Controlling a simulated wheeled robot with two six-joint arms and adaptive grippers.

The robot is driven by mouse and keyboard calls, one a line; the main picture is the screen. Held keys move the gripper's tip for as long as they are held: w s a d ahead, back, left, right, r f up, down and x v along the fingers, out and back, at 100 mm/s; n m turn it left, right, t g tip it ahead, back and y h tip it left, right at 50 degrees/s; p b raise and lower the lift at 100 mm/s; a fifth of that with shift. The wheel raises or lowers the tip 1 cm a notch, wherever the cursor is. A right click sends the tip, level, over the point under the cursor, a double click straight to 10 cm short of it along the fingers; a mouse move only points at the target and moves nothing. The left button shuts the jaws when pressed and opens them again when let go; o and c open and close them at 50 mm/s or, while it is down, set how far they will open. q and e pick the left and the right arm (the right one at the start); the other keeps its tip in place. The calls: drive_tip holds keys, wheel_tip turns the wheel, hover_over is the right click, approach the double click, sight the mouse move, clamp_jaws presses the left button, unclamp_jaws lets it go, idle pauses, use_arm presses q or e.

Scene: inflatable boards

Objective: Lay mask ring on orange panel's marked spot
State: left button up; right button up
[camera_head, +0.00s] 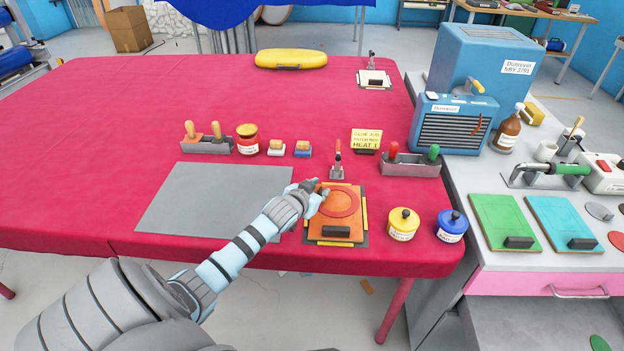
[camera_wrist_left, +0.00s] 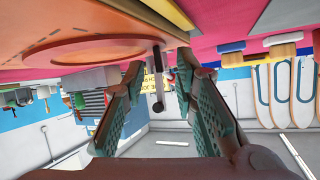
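The orange panel (camera_head: 350,222) lies in a dark frame with yellow edge strips at the front of the red table. A red-orange ring (camera_head: 341,203) lies flat on it, around the panel's middle; it also shows in the left wrist view (camera_wrist_left: 90,47). My left gripper (camera_head: 322,188) is at the ring's upper left edge, low over the panel. My right gripper is not in view.
A red-handled clamp (camera_head: 338,165) stands just behind the panel. A yellow jar (camera_head: 403,225) and a blue jar (camera_head: 451,226) stand to its right. A grey sheet (camera_head: 215,200) lies to the left. A holder with red and green handles (camera_head: 410,165) stands behind right.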

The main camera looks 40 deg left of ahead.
use_arm(q)
drive_tip(key=p+v, duration=0.3)
drive_tip(key=v, duration=0.8)
drive_tip(key=shift+s+d+r, duration=0.1)
drive_tip(key=shift+r, duration=0.1)
drive_tip(key=s+d+f+g, duration=0.1)
drive_tip(key=s+d+f, duration=0.1)
drive_tip(key=s, duration=0.1)
drive_tip(key=s+d+f+g, duration=0.1)
drive_tip(key=s+d+f, duration=0.1)
drive_tip(key=s, duration=0.1)
drive_tip(key=s+d+f+g, duration=0.1)
drive_tip(key=s+d+f, duration=0.1)
drive_tip(key=shift+s+d+f+m+g, duration=0.1)
drive_tip(key=shift+s+d+m+g, duration=0.2)
drive_tip(key=shift+s+d, duration=0.1)
drive_tip(key=s+d+f+m+g+h, duration=0.2)
drive_tip(key=s+d+g, duration=0.3)
drive_tip(key=s+d, duration=0.6)
drive_tip(key=s+a+f+g, duration=0.1)
drive_tip(key=s+a+f, duration=0.15)
drive_tip(key=f, duration=0.85)
drive_tip(key=s+a+f, duration=0.1)
drive_tip(key=s+f, duration=0.2)
drive_tip(key=f, duration=0.7)
drive_tip(key=s+f+g, duration=0.1)
drive_tip(key=s+f, duration=1)
drive_tip(key=s, duration=0.2)
drive_tip(key=shift+a+f+n+h, duration=0.3)
drive_tip(key=shift+n, duration=0.1)
